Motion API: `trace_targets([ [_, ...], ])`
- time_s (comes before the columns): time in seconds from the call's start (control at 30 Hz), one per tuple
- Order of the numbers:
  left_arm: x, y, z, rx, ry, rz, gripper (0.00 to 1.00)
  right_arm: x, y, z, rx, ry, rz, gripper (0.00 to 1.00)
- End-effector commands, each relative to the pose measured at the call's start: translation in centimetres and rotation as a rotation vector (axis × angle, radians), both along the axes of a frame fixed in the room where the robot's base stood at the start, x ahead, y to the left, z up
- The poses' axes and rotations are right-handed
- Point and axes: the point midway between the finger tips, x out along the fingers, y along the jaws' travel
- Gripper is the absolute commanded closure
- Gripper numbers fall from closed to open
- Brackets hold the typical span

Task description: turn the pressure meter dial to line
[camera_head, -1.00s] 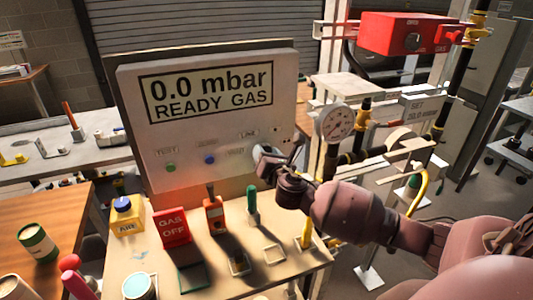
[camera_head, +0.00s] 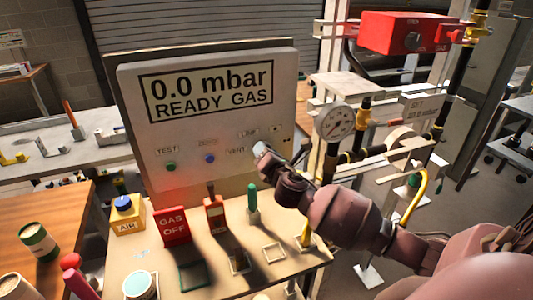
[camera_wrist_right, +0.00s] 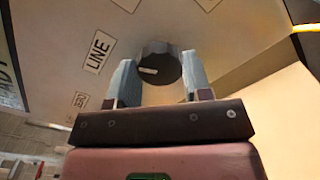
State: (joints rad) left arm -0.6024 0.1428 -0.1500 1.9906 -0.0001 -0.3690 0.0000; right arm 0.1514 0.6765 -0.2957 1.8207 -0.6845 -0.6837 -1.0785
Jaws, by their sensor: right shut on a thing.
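The pressure meter dial is a dark round knob (camera_wrist_right: 160,66) with a white mark, on the pale panel (camera_head: 215,100). In the right wrist view its mark points left, roughly toward the side with the LINE label (camera_wrist_right: 97,50). I cannot tell whether it lines up exactly. My right gripper (camera_wrist_right: 158,80) is shut on the knob, with one grey finger on each side. In the head view the right gripper (camera_head: 264,152) reaches the panel's lower right and hides the knob. The panel's display (camera_head: 211,92) reads 0.0 mbar, READY GAS. My left gripper is not in view.
Below the panel, a bench (camera_head: 215,277) holds a GAS OFF block (camera_head: 171,226), an AIR block (camera_head: 127,215) and a green-topped peg (camera_head: 253,203). A round gauge (camera_head: 336,122) and pipes stand right of the panel, close to my right arm.

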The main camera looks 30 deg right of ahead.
Motion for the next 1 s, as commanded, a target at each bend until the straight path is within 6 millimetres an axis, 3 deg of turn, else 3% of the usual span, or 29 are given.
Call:
trace_targets([
  [0.07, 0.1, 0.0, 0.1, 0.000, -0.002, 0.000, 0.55, 0.0, 0.0, 0.1, -0.001, 0.000, -0.001, 0.78],
  [0.1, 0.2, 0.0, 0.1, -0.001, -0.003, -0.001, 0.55, 0.0, 0.0, 0.1, -0.001, 0.000, -0.001, 0.53],
  [0.27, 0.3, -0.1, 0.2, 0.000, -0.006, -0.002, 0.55, 0.0, 0.0, 0.1, -0.001, 0.000, -0.001, 0.29],
  [0.67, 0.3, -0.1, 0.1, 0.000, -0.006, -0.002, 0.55, -0.7, 0.1, 0.0, -0.002, 0.000, 0.000, 0.29],
  [1.0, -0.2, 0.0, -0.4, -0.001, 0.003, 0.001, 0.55, -6.2, 1.4, -0.1, 0.000, 0.002, 0.001, 0.29],
])
